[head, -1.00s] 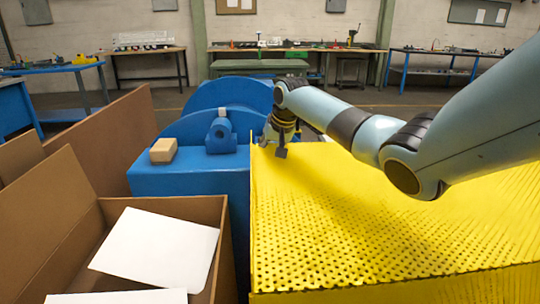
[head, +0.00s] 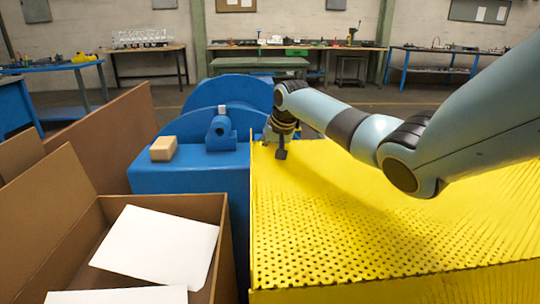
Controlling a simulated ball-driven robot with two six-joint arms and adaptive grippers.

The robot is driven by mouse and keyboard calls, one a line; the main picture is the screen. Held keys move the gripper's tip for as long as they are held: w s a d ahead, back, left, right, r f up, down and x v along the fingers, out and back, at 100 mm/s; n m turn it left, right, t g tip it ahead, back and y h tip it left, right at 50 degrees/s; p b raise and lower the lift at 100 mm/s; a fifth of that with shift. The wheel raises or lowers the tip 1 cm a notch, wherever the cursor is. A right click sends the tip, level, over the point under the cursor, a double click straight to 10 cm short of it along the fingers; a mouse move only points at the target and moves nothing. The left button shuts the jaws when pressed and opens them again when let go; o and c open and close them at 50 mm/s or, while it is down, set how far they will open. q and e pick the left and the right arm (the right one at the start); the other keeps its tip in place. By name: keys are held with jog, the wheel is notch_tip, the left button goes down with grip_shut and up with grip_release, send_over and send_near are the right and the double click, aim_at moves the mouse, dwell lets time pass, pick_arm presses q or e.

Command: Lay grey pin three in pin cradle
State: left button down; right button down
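My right arm reaches in from the right over the yellow perforated guard. My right gripper (head: 281,150) points down at the guard's far left corner, beside the blue machine. Its fingers are small and partly hidden, so I cannot tell whether it is open or shut or holds anything. I cannot make out grey pin three or the pin cradle. My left gripper is not in view.
The yellow perforated guard (head: 400,235) fills the right front. The blue machine (head: 185,180) carries a bearing block (head: 221,131) and a tan block (head: 163,148). An open cardboard box (head: 75,225) with white sheets (head: 155,243) stands at the front left.

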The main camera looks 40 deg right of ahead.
jog(key=shift+s+a+f, duration=0.15)
jog(key=shift+s+f, duration=0.15)
jog(key=shift+f, duration=0.3)
jog(key=c, duration=1)
grip_release()
jog(key=shift+a+f, duration=0.1)
jog(key=shift+f, duration=0.05)
jog(key=v, duration=0.8)
jog(key=w+v, duration=0.1)
jog(key=v, duration=0.4)
jog(key=shift+d+r, duration=0.3)
jog(key=shift+r, duration=0.05)
